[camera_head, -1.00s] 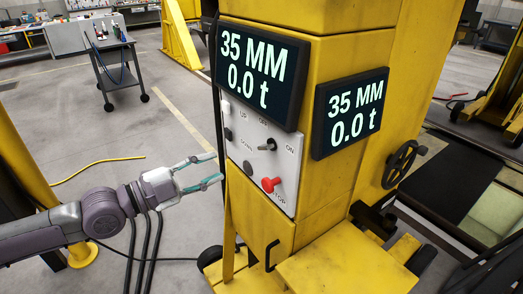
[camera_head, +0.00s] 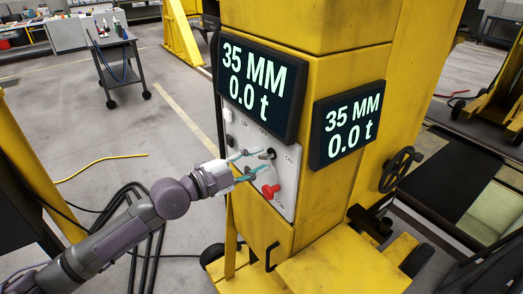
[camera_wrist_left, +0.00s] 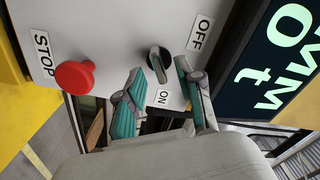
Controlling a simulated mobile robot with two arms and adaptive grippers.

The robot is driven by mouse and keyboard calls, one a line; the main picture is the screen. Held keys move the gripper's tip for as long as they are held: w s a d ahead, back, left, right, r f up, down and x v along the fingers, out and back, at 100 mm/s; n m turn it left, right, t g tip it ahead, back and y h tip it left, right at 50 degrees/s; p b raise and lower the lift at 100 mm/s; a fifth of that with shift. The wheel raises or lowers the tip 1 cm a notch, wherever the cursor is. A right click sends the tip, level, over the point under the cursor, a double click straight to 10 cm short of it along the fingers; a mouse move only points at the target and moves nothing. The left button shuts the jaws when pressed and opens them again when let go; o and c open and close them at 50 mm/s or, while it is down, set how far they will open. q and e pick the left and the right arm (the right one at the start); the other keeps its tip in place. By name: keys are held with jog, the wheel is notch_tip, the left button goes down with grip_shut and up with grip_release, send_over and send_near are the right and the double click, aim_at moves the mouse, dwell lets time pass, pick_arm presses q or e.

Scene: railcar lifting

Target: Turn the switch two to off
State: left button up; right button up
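The rotary switch (camera_wrist_left: 157,62) is a black knob with a grey lever on the light panel (camera_wrist_left: 115,20), between the OFF label (camera_wrist_left: 199,35) and the ON label (camera_wrist_left: 163,97). Its lever appears to lie toward ON in the left wrist view. It also shows partly in the head view (camera_head: 271,153), with my fingers close in front. My left gripper (camera_head: 263,160) is open at the panel. In the left wrist view its teal fingertips (camera_wrist_left: 158,71) stand apart on either side of the lever, and I cannot tell whether they touch it. My right gripper is not in view.
A red stop button (camera_wrist_left: 75,76) sits beside the left finger; the head view shows it below the gripper (camera_head: 270,191). Two black displays (camera_head: 262,88) (camera_head: 348,124) hang on the yellow column. A handwheel (camera_head: 401,169) is at right.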

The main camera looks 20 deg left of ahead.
pick_arm(q)
jog(key=shift+x, duration=1)
jog(key=shift+s, duration=0.1)
grip_shut()
